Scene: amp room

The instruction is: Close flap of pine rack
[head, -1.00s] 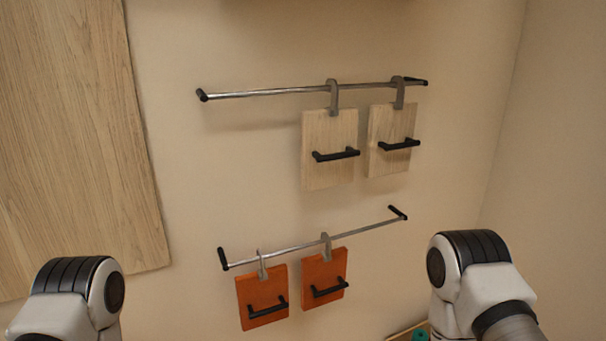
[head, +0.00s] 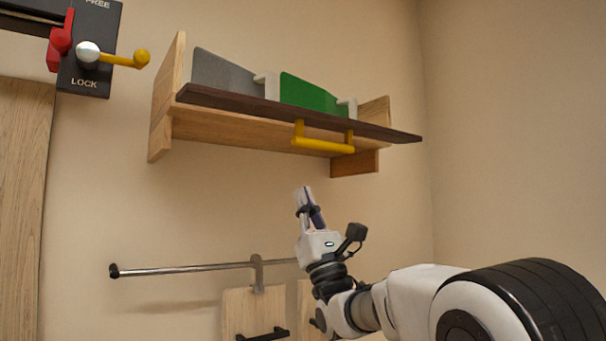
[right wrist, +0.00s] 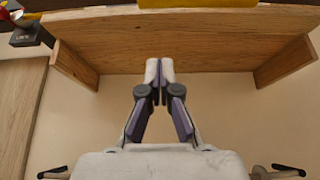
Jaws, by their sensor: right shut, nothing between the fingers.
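The pine rack (head: 160,110) is on the wall in the upper part of the head view. Its flap (head: 225,102) is a dark brown board seen nearly edge-on along the front, sticking out towards me. A yellow bar handle (head: 322,145) hangs on the flap. My right gripper (head: 304,190) is below the handle, pointing up, shut, empty and apart from it. In the right wrist view the shut fingers (right wrist: 160,65) lie in front of the rack's pine underside (right wrist: 210,35); a yellow bar (right wrist: 200,3) shows at the top edge. My left gripper is out of view.
A grey panel (head: 222,72) and a green panel (head: 308,94) stand in the rack. A FREE/LOCK plate (head: 75,75) with red and yellow levers is at upper left. Below, a metal rail (head: 185,269) holds pale boards (head: 250,308). The wall at right is clear.

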